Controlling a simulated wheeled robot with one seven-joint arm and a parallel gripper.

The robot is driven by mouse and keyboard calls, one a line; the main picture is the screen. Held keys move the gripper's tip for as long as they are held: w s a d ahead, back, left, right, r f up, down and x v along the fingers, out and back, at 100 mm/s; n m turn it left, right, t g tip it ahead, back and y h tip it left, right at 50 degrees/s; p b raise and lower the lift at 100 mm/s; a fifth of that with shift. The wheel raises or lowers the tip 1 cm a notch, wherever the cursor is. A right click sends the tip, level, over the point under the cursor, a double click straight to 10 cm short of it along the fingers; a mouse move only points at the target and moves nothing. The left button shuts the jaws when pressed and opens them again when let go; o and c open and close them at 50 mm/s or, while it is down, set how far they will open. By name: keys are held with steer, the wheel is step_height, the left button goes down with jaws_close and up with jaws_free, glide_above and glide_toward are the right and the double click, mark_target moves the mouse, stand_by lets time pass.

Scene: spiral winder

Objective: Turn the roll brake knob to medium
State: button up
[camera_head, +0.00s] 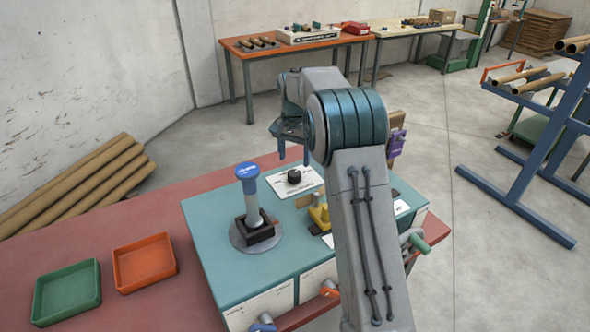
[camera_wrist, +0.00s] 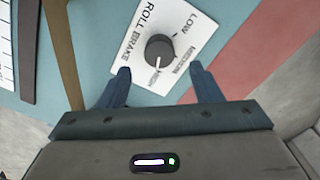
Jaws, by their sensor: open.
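The roll brake knob (camera_head: 294,176) is a small black dial on a white label plate (camera_head: 306,186) on the teal machine top. In the wrist view the knob (camera_wrist: 160,48) shows from above, with LOW at upper right, MEDIUM at lower right and ROLL BRAKE at left. A pale mark shows at its lower edge, pointing toward my gripper; lettering there is too small to read surely. My gripper (camera_head: 294,153) is open and empty, fingers down, above the knob. In the wrist view its fingertips (camera_wrist: 160,68) lie left and right of the knob, apart from it.
A blue-topped post (camera_head: 247,173) stands left of the knob on the machine. A yellow part (camera_head: 319,217) sits in front of it, partly behind my arm. Green (camera_head: 68,291) and orange (camera_head: 145,262) trays lie on the red table at left.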

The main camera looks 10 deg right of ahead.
mark_target(294, 172)
step_height(294, 172, down, 6)
steer(key=shift+p, duration=0.35)
steer(key=c, duration=1)
